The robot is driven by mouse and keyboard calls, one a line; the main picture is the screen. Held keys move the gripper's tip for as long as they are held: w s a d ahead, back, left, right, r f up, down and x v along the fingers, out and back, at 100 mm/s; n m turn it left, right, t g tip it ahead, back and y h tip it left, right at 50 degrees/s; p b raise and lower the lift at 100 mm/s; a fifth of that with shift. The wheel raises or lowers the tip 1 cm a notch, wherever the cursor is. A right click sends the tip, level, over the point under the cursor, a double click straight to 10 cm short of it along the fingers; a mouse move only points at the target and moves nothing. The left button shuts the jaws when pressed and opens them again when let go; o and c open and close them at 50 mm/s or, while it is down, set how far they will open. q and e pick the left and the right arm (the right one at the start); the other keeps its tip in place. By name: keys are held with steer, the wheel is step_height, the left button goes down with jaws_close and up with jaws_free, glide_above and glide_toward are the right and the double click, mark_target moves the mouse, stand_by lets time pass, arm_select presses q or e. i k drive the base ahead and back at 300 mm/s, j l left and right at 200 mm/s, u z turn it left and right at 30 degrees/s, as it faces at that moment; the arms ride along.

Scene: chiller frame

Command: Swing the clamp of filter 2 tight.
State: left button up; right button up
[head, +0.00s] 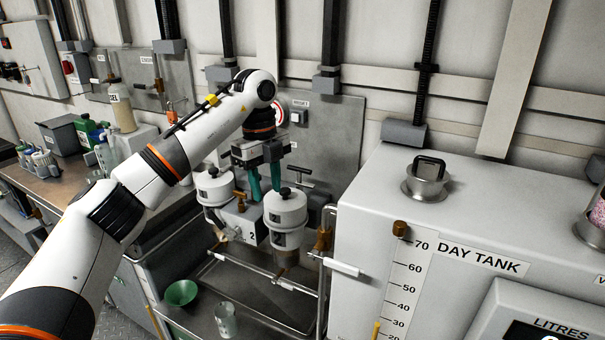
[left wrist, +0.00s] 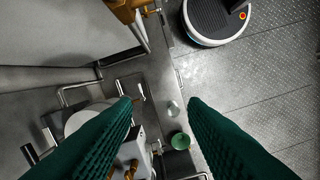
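Two white filter housings with black knobs stand at the wall panel, a left one (head: 214,188) and a nearer right one (head: 287,212). A "2" label (head: 252,237) is on the grey block beside the right housing, which I take as filter 2. I cannot clearly make out its clamp. My left gripper (head: 267,193) points down between the housings, just behind and left of the right one. A white housing (left wrist: 88,118) is partly hidden behind one finger. My right gripper is not in view.
A T-handle (head: 300,177) and brass valve (head: 240,200) are close to the gripper. A pipe rail and the day tank (head: 440,215) stand to the right. Below are a green funnel (head: 181,293) and a clear cup (head: 226,320). A cluttered bench (head: 60,190) is at left.

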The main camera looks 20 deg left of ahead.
mark_target(300, 170)
steer(key=i, duration=0.85)
